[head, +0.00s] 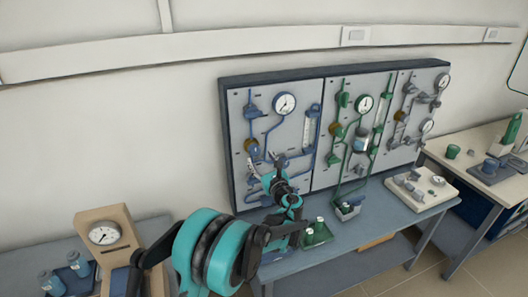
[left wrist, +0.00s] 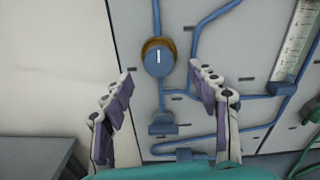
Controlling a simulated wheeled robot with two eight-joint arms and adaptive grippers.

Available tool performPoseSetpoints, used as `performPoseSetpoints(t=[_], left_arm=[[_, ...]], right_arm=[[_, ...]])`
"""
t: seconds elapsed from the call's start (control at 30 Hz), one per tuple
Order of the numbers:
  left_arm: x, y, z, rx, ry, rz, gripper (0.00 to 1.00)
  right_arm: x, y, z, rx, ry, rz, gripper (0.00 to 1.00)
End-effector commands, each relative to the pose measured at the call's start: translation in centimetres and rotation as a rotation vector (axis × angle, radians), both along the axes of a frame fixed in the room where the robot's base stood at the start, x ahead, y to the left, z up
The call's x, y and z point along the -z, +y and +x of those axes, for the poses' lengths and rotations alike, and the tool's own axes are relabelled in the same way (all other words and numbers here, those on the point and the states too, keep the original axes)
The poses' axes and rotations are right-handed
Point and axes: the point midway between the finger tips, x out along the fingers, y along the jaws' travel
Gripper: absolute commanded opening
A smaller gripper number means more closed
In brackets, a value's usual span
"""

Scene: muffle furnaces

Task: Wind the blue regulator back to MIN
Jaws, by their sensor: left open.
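The blue regulator (head: 252,148) is a round knob with a brass-coloured ring on the blue panel (head: 238,100). In the left wrist view the blue regulator (left wrist: 158,60) shows a white mark that stands upright. No MIN lettering can be read. My left gripper (head: 266,166) is open and empty just below the knob in the head view. In the left wrist view the left gripper (left wrist: 162,80) has its fingertips spread either side, a little lower than the knob, apart from it. My right gripper is not in view.
A round gauge (head: 285,103) and a flow tube (head: 310,128) sit right of the knob. Blue pipes run below it. Green (head: 350,125) and grey (head: 415,105) panels stand further right. A bench (head: 340,240) below holds a green tray (head: 318,237). The wall at left is clear.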

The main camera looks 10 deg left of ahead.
Motion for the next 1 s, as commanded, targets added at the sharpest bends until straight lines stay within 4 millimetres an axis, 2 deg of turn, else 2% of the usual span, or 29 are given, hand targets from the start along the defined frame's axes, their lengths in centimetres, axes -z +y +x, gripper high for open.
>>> performPoseSetpoints(t=[0.3, 0.47, 0.7, 0.77, 0.9, 1.0], left_arm=[[0.1, 2.9, 4.1, -0.002, -0.001, -0.003, 0.60], [0.0, 3.5, 4.9, -0.002, -0.001, -0.004, 0.60], [0.0, 3.5, 5.0, -0.001, -0.001, -0.005, 0.60], [0.0, 3.5, 5.0, -0.002, -0.001, -0.005, 0.46], [0.0, 3.5, 5.0, -0.002, -0.001, -0.005, 0.10], [0.0, 3.5, 5.0, -0.002, -0.001, -0.005, 0.10]], right_arm=[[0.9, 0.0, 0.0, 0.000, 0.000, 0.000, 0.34], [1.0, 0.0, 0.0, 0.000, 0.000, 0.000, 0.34], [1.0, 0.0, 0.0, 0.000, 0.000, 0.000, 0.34], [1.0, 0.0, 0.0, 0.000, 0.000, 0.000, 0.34], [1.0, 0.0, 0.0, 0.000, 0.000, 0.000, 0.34], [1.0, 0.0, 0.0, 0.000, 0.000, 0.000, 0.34]])
